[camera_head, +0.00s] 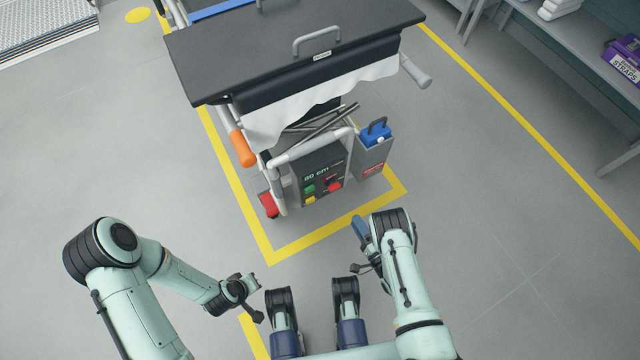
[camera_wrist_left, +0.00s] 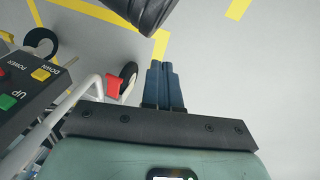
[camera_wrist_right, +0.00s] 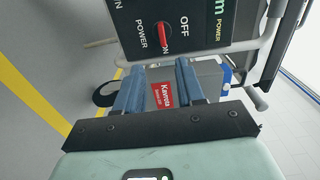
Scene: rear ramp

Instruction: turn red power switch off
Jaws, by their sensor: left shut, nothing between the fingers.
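The dark control panel (camera_head: 318,168) is on the end of the cart, with a red power switch (camera_head: 333,186) low on it. The right wrist view shows the red switch (camera_wrist_right: 162,36) close up, its lever beside the ON label and the OFF label to its right. My right gripper (camera_wrist_right: 158,68) is open and empty, its blue fingers apart and short of the panel. In the head view the right gripper (camera_head: 360,230) is in front of the cart, lower right of the switch. My left gripper (camera_wrist_left: 162,68) is shut and empty, away from the panel.
Green UP (camera_wrist_left: 8,102) and yellow DOWN (camera_wrist_left: 41,74) buttons are on the same panel. A grey box (camera_head: 374,158) with a blue top hangs right of it. White frame tubes (camera_head: 284,160) surround the panel. Grey floor lies open on both sides.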

